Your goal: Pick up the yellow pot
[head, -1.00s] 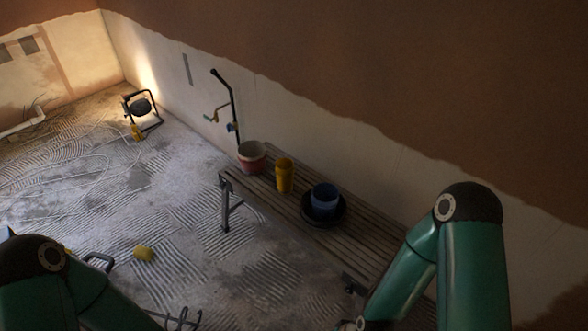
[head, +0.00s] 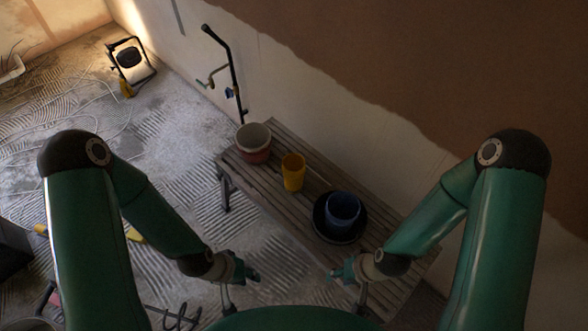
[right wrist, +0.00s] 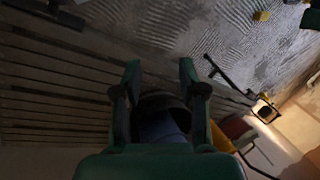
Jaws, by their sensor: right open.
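The yellow pot (head: 293,172) stands upright on a slatted bench (head: 275,200), between a red-and-white pot (head: 254,142) and a blue pot (head: 342,212) on a dark round dish (head: 338,236). In the right wrist view the yellow pot (right wrist: 220,138) is partly hidden behind my gripper. My right gripper (head: 334,273) is open and empty, nearer to me than the pots; in its wrist view its fingers (right wrist: 160,78) stand apart with the blue pot (right wrist: 160,128) beyond them. My left gripper (head: 248,273) is beside the bench's near side, apart from the pots; its jaws are too small to judge.
A wall runs along the bench's far side, with a dark pipe and tap (head: 228,62) fixed near it. A work lamp (head: 129,58) stands on the ridged floor. A yellow item (head: 134,235) lies on the floor, partly hidden by my left arm.

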